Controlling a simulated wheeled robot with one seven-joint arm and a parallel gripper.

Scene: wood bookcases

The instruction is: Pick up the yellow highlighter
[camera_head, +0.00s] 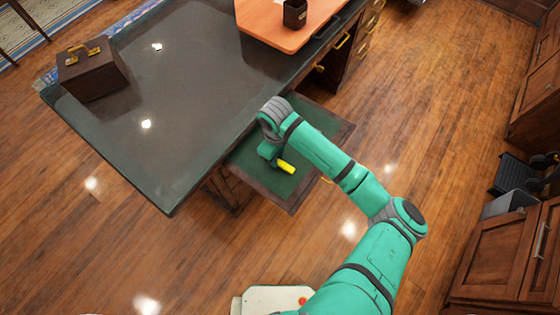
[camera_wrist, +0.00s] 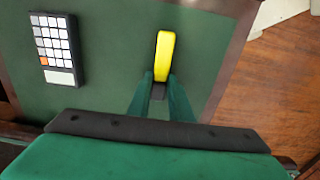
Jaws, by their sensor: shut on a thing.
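The yellow highlighter (camera_head: 286,167) shows at my gripper (camera_head: 274,160) in the head view, over an open drawer with a green lining. In the wrist view the yellow highlighter (camera_wrist: 165,55) points away from my gripper (camera_wrist: 159,88), with its dark end between the two green fingertips. The fingers are shut on that dark end. Whether the highlighter touches the drawer floor or is lifted off it, I cannot tell.
The drawer (camera_head: 262,182) has a raised brown rim and also holds a calculator (camera_wrist: 53,48). The dark desk top (camera_head: 150,85) overhangs beside it, with a brown case (camera_head: 92,72) on it. An orange board (camera_head: 275,28) bears a dark cup (camera_head: 295,14). Wood floor lies open to the right.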

